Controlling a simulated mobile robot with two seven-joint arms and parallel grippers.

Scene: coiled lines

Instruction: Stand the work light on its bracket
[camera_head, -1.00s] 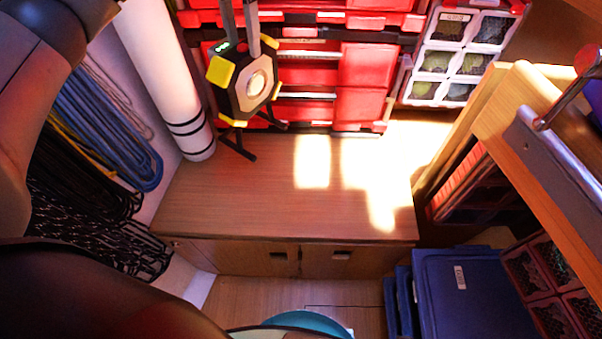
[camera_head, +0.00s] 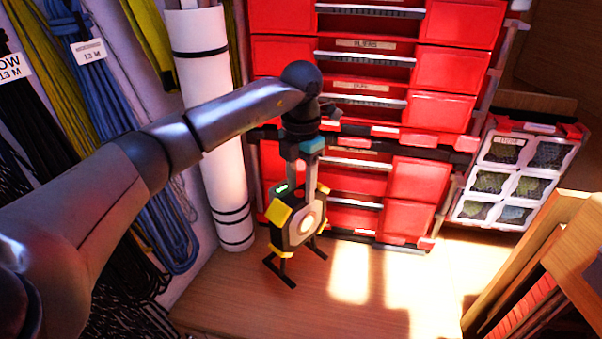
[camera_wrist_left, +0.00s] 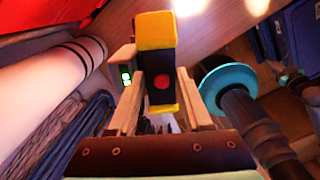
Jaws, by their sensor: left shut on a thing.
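My left gripper (camera_head: 303,183) comes down from above and is shut on the top of the light. In the left wrist view the light (camera_wrist_left: 159,75) sits between the two fingers, with a red button facing the camera. My right gripper is not in view.
A white roll (camera_head: 208,130) with black bands stands close left of the light. Red drawer units (camera_head: 410,195) rise right behind it. Coiled lines (camera_head: 150,180) hang on the left wall. The sunlit bench top (camera_head: 370,285) to the right is clear.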

